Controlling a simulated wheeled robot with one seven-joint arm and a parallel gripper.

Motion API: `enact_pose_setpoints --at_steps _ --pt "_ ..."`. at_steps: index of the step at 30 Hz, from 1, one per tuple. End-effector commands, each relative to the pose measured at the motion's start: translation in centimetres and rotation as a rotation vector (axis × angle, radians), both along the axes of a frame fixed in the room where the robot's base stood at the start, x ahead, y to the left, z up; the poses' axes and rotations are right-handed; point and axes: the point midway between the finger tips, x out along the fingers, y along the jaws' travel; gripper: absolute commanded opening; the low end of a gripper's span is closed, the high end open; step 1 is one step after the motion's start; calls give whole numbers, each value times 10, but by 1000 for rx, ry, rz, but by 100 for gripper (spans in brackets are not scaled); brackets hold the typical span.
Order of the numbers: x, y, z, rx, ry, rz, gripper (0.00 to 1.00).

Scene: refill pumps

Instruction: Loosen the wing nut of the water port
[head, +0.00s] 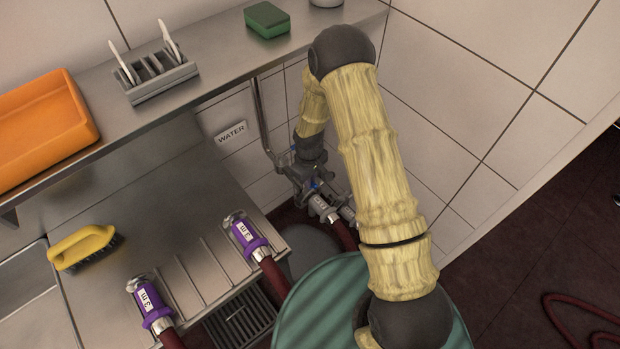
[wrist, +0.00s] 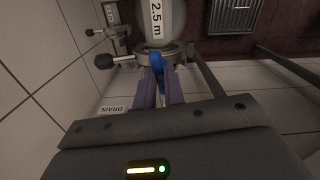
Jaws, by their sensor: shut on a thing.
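My gripper (wrist: 159,82) is shut on a blue wing nut (wrist: 157,61) in the wrist view, one finger on each side of it. The nut sits at a grey metal clamp collar (wrist: 178,50) around a pale hose end marked 2.5 m (wrist: 157,18). In the head view my gripper (head: 303,176) is down at the wall ports, below and right of the WATER label (head: 231,133). Two hose ends (head: 322,207) show there, with a small blue part (head: 316,184) above them. My arm and hand partly hide the ports. A DRAIN label (wrist: 112,109) also shows in the wrist view.
A yellow brush (head: 83,246), orange tray (head: 42,128), grey rack (head: 158,77) and green sponge (head: 267,19) lie left and above. A green drum (head: 320,300) stands below my arm.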

Motion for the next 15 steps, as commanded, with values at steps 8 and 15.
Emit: enact_pose_setpoints --at_steps 8,15 --pt "1 -1 1 0 -1 259 0" --pt "1 -1 1 -1 0 488 0"
